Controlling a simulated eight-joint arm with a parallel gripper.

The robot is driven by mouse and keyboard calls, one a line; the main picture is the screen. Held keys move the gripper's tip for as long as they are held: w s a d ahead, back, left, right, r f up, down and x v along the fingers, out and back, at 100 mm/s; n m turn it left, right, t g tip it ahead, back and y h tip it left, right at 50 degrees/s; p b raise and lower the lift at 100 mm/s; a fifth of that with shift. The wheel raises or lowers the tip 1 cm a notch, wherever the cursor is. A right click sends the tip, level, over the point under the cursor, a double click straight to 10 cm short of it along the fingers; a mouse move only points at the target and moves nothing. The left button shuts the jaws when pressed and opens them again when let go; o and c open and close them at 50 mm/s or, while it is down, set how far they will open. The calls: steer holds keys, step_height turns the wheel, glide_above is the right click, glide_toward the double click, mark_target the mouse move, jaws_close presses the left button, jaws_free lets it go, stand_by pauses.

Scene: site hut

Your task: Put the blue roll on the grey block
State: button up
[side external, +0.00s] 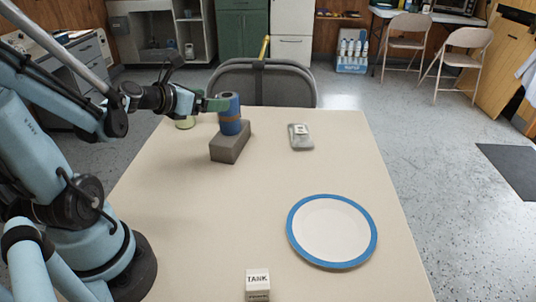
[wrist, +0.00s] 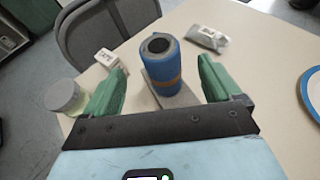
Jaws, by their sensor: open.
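The blue roll (side external: 230,125), with a brown band around it, stands upright on top of the grey block (side external: 228,150) at the far left part of the table. In the wrist view the roll (wrist: 167,70) shows its dark hollow top, and a little of the grey block (wrist: 183,99) shows below it. My gripper (side external: 222,103) is at the roll's upper part, with its green fingers open. In the wrist view the fingers (wrist: 162,66) are on either side of the roll, with visible gaps. The near finger hides part of the roll in the side view.
A greenish jar (wrist: 64,96) stands left of my gripper, near a small white box (wrist: 107,58). A grey packet (side external: 301,137) lies right of the block. A blue-rimmed plate (side external: 333,232) and a TANK box (side external: 257,282) are nearer the front. The table's middle is clear.

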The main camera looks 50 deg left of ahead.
steer(key=s+d+n+g+h, duration=0.1)
steer(key=s+d+n+g, duration=0.1)
steer(key=d+n, duration=0.7)
steer(key=s+d+f+n+g+h, duration=0.1)
steer(key=d+n+g, duration=0.3)
steer(key=n, duration=2.1)
steer(key=s+d, duration=0.1)
steer(key=d, duration=0.4)
steer(key=shift+s+f, duration=0.2)
steer(key=shift+s, duration=0.15)
